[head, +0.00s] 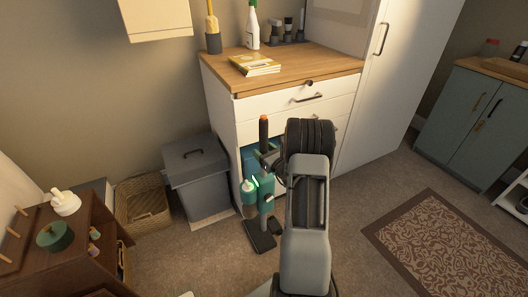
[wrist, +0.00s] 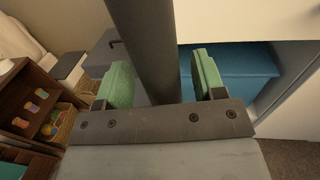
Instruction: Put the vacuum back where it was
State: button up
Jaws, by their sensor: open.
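The vacuum (head: 264,188) is a teal and dark grey stick type with an orange-tipped handle. It stands upright, its flat dark head on the floor in front of the white drawer cabinet. My gripper (wrist: 161,80) is open, with a green pad on either side of the vacuum's dark tube (wrist: 146,40). The tube passes between the pads, and a gap shows at least on the left side. In the head view my arm hides part of the cabinet front, and the gripper is small beside the tube.
A grey lidded bin (head: 198,180) and a wicker basket (head: 142,203) stand left of the vacuum. The white cabinet (head: 285,101) has an open lower bay holding a teal box (wrist: 232,70). A wooden shelf unit (head: 65,250) is at lower left. Carpet and a patterned rug (head: 450,245) lie right.

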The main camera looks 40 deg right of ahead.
jog(key=s+p, duration=0.2)
jog(key=s, duration=0.9)
jog(key=s+a+r+n+g+y, duration=0.1)
jog(key=a+r+n+g+y, duration=0.1)
jog(key=a+n+g+y, duration=0.35)
jog(key=s+a+r+n+g+y, duration=0.1)
jog(key=a+r+n+g+y, duration=0.15)
jog(key=a+n, duration=0.55)
jog(key=s+a+r+n+g+y, duration=0.1)
jog(key=a+r+n+g+y, duration=0.25)
jog(key=a, duration=0.65)
jog(key=s+a+r+n+g+h, duration=0.1)
jog(key=s+r+n+g+h, duration=0.1)
jog(key=s+n+h, duration=0.3)
jog(key=s+a+r+n+g+h, duration=0.1)
jog(key=s+n+h, duration=0.4)
jog(key=n, duration=0.8)
jog(key=shift+s+a+r+n+g+h, duration=0.35)
jog(key=shift+r+h, duration=0.2)
jog(key=shift+h, duration=0.4)
